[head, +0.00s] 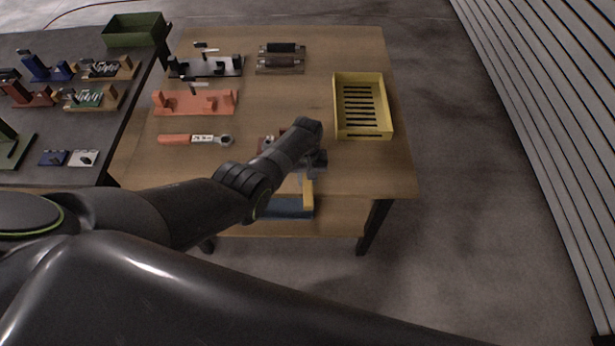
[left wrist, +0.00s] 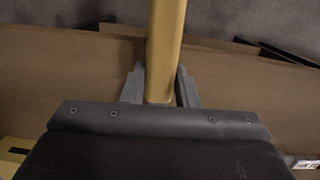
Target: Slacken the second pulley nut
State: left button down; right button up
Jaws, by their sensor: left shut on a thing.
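My left gripper (head: 308,176) is near the front edge of the wooden table. In the left wrist view its two fingers (left wrist: 160,88) are shut on a yellow bar (left wrist: 165,45), one on each side of it. In the head view a yellow piece (head: 308,193) shows just below the gripper, next to a blue block (head: 285,207) at the table's front edge. A reddish-brown part (head: 267,143) shows partly behind my left arm. I cannot make out a pulley or its nut. My right gripper is not in view.
An orange-handled ratchet wrench (head: 195,139) lies left of my arm. A yellow slotted tray (head: 336,108) stands on the right. An orange fixture (head: 195,108) and a black fixture (head: 205,70) stand behind the wrench. The table's right front corner is clear.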

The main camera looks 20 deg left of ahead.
pick_arm(q)
jog(key=shift+r+p, duration=1.25)
jog(key=shift+r, duration=0.5)
jog(key=shift+r+b, duration=0.4)
jog(key=shift+r, duration=0.75)
